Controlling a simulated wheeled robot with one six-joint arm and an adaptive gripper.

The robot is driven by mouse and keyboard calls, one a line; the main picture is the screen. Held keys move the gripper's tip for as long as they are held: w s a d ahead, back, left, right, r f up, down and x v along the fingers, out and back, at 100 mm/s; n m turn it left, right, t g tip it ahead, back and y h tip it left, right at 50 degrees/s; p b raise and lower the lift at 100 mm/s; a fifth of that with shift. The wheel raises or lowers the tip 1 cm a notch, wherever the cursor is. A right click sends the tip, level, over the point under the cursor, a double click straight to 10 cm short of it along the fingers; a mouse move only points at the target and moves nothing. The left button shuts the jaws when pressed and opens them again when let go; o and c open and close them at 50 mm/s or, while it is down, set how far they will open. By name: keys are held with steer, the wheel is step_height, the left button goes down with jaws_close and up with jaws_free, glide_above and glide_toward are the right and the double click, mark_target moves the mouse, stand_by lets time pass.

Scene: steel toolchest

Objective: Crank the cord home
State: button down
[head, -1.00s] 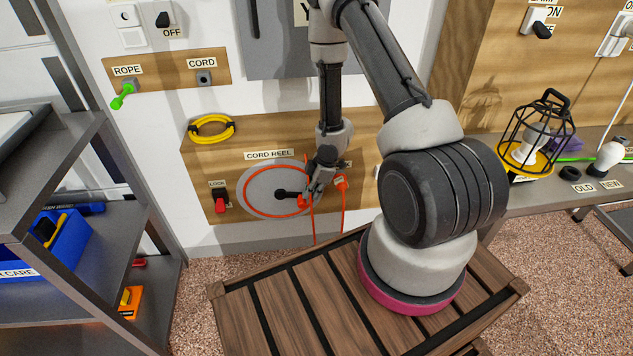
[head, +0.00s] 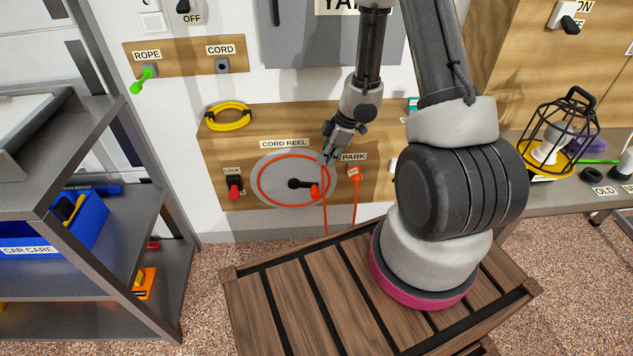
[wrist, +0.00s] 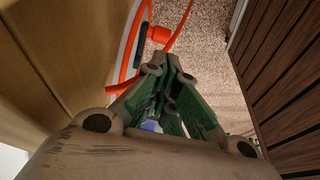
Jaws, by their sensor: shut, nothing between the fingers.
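The cord reel (head: 262,178) is a grey disc with an orange cord ring, mounted on a wooden panel under the CORD REEL label. Its black crank arm (head: 297,183) points right from the hub and ends in an orange knob (head: 315,190). Orange cord hangs down from the reel's right side, and an orange plug (head: 354,174) sits below the PARK label. My gripper (head: 326,158) is shut and empty at the reel's upper right, above the knob and apart from it. In the wrist view my shut fingers (wrist: 168,62) show with the orange knob (wrist: 158,34) beyond them.
A red LOCK switch (head: 234,186) is left of the reel. A coiled yellow cord (head: 228,117) hangs above it. A grey shelf with a blue CAR CARE bin (head: 40,240) stands left. A slatted wooden surface (head: 300,295) lies below my arm.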

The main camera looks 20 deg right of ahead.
mark_target(317, 191)
steer(key=x, duration=1.1)
steer(key=shift+a+f, duration=0.15)
steer(key=shift+f, duration=0.25)
steer(key=shift+d+f, duration=0.2)
steer(key=shift+f, duration=0.55)
steer(key=shift+d+f, duration=0.2)
steer(key=shift+f, duration=0.6)
steer(key=shift+s+r, duration=0.1)
steer(key=shift+r, duration=0.05)
